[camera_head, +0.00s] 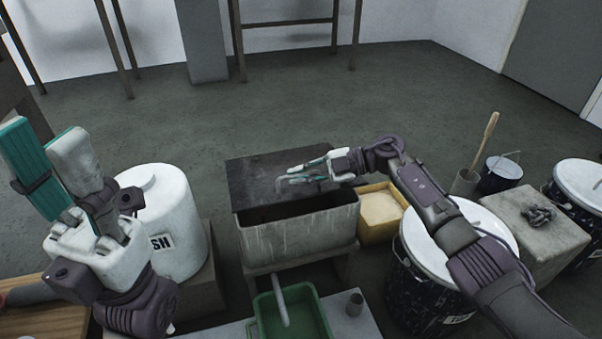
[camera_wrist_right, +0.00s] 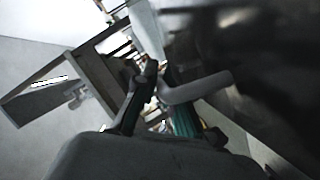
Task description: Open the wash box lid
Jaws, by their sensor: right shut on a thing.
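The wash box (camera_head: 300,237) is a weathered grey box on a low stand in the middle of the head view. Its dark lid (camera_head: 255,177) is tilted up, with a dark gap between it and the box's front rim. My right gripper (camera_head: 312,176) reaches in from the right and is shut on the grey lid handle (camera_head: 290,181). In the right wrist view the handle (camera_wrist_right: 195,88) passes between the fingers, and the dark lid (camera_wrist_right: 265,60) fills the right side. My left gripper (camera_head: 50,160) is raised at the left, fingers apart and empty.
A white lidded drum (camera_head: 165,215) stands left of the box. A yellow container (camera_head: 378,215) and a white-lidded paint bucket (camera_head: 415,285) stand to the right, under my right arm. A green tray (camera_head: 305,315) lies in front. The floor behind the box is clear.

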